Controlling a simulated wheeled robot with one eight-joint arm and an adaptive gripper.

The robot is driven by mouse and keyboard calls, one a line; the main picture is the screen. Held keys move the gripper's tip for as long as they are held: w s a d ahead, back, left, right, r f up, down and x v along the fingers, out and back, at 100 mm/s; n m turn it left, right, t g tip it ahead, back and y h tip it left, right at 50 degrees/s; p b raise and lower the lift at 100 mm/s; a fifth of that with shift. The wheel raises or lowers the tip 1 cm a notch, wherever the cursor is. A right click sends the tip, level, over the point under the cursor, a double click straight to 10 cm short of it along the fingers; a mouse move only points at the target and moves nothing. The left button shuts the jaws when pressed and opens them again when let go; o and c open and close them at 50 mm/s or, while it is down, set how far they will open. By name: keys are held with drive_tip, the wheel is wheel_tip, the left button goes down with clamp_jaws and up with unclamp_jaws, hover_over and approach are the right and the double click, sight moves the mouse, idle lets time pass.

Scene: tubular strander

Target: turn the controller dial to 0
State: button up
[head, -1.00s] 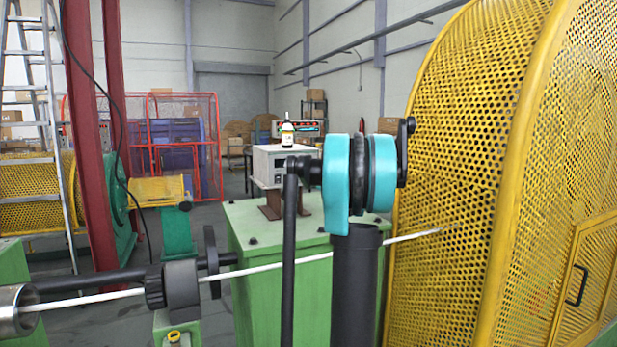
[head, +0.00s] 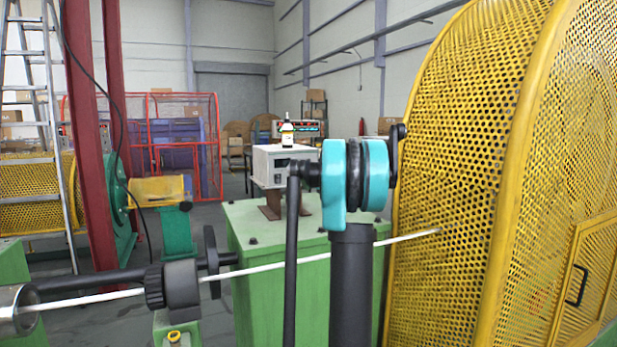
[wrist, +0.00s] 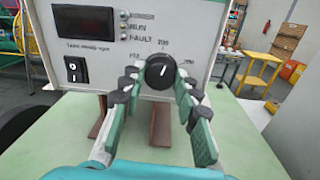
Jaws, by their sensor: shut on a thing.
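The controller (head: 268,166) is a light box on brown legs on top of a green cabinet. In the wrist view the controller's front panel (wrist: 105,62) shows a dark display, RUN and FAULT lamps and a black rocker switch. The black round controller dial (wrist: 160,72) sits at its lower right, with a printed number scale around it. Its white pointer mark looks to point roughly upward, slightly right. My gripper (wrist: 160,80) is shut on the dial, one finger on each side. In the head view my arm hides the gripper and dial.
A bottle (head: 287,135) stands on the controller. The green cabinet top (head: 245,212) is around its legs. A big yellow perforated guard (head: 470,150) rises close on the right. A white rod (head: 270,268) crosses in front of the cabinet. A yellow cart (wrist: 262,68) stands farther back.

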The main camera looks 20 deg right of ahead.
drive_tip(key=shift+c, duration=1.1)
drive_tip(key=shift+n, duration=0.3)
drive_tip(key=shift+a+n+h, duration=0.1)
drive_tip(key=shift+n+h, duration=0.3)
drive_tip(key=shift+n, duration=6.85)
drive_tip(key=shift+a+n+h, duration=0.1)
drive_tip(key=shift+n+h, duration=0.3)
drive_tip(key=shift+n, duration=6.85)
